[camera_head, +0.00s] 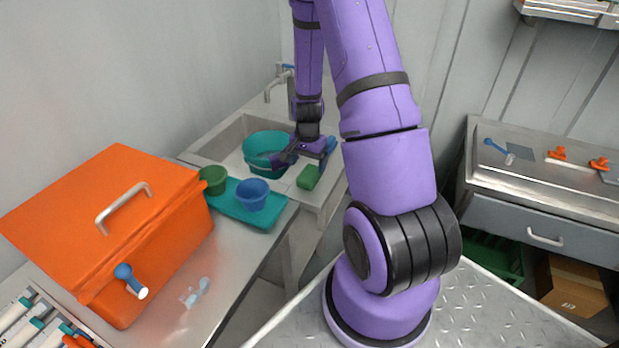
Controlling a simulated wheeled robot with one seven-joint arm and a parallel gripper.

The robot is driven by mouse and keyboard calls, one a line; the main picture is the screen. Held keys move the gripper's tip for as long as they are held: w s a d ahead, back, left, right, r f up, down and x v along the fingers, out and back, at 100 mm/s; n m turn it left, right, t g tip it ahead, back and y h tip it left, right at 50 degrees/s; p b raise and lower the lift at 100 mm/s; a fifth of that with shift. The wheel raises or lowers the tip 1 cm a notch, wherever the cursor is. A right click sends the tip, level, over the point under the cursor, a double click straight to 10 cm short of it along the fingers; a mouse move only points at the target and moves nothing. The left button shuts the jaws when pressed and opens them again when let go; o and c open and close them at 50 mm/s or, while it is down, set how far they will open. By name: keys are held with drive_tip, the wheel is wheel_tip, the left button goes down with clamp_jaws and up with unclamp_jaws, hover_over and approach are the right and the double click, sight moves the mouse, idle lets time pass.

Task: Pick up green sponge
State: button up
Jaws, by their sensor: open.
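The green sponge (308,177) lies on the metal surface at the front right edge of the sink, just right of the teal basin. My gripper (303,161) is open and empty, pointing down close above the sponge. Its fingers spread left and right, one near the basin's rim and the other above the sponge's far end. I cannot tell whether a finger touches the sponge. Part of the sponge's far side is hidden by the gripper.
The teal basin (262,146) sits in the sink left of my gripper, with a tap (277,83) behind. An orange box (160,257) fills the left counter.

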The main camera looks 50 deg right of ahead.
sight(309, 174)
drive_tip(key=f, duration=0.3)
drive_tip(key=shift+s+a+f, duration=0.15)
drive_tip(key=shift+s+f, duration=0.1)
drive_tip(key=shift+s, duration=0.15)
drive_tip(key=shift+f, duration=0.7)
drive_tip(key=c, duration=1)
drive_tip(key=shift+r, duration=0.2)
